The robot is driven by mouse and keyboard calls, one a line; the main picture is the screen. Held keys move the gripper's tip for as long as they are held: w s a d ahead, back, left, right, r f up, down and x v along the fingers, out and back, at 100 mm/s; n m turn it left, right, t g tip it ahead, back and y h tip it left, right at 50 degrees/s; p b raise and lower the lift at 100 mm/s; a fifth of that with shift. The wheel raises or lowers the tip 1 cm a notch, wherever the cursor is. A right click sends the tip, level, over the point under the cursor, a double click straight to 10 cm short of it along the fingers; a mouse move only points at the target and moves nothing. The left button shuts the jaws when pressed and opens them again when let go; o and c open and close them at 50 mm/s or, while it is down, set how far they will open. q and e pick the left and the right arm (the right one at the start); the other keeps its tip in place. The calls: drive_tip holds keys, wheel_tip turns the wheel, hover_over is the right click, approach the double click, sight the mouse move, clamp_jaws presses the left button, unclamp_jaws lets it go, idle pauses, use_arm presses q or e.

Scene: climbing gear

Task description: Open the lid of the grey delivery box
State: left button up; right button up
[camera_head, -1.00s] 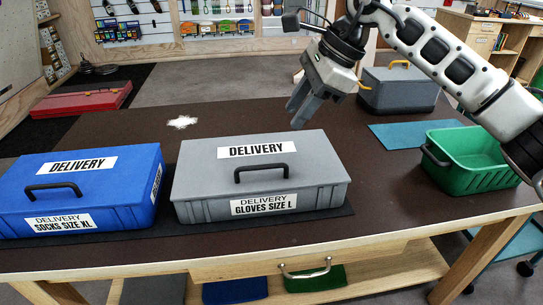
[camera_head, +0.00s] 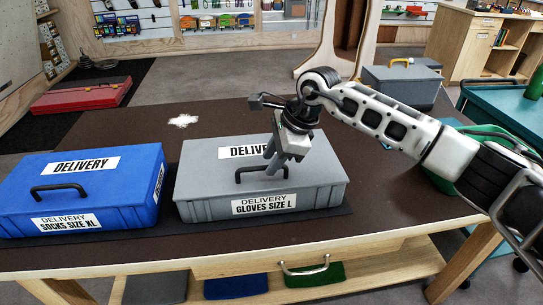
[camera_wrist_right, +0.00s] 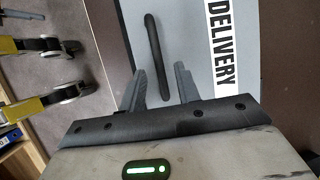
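The grey delivery box (camera_head: 210,180) stands on the brown table with its lid shut. Its front label reads "GLOVES SIZE L". A black handle (camera_head: 242,173) lies across the lid near the front. My right gripper (camera_head: 269,170) points down over the lid at the right part of the handle and hides some of the lid label. In the right wrist view the two fingers (camera_wrist_right: 160,74) are apart, with the black handle (camera_wrist_right: 153,42) running in between them in the picture; whether they reach around it I cannot tell. My left gripper is out of view.
A blue delivery box (camera_head: 110,195) labelled "SOCKS SIZE XL" stands close on the left. A green crate (camera_head: 438,178) is partly hidden behind my right arm. Another grey box (camera_head: 400,88) with a yellow handle stands at the back right. The table behind the boxes is mostly clear.

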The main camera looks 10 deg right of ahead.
drive_tip(key=shift+a+f, duration=0.15)
drive_tip(key=shift+f, duration=0.2)
clamp_jaws()
drive_tip(key=shift+w+r, duration=0.1)
drive_tip(key=shift+w+r, duration=0.2)
drive_tip(key=shift+r, duration=0.25)
drive_tip(key=w+r+p, duration=0.2)
drive_tip(key=w+r, duration=0.5)
drive_tip(key=r, duration=0.2)
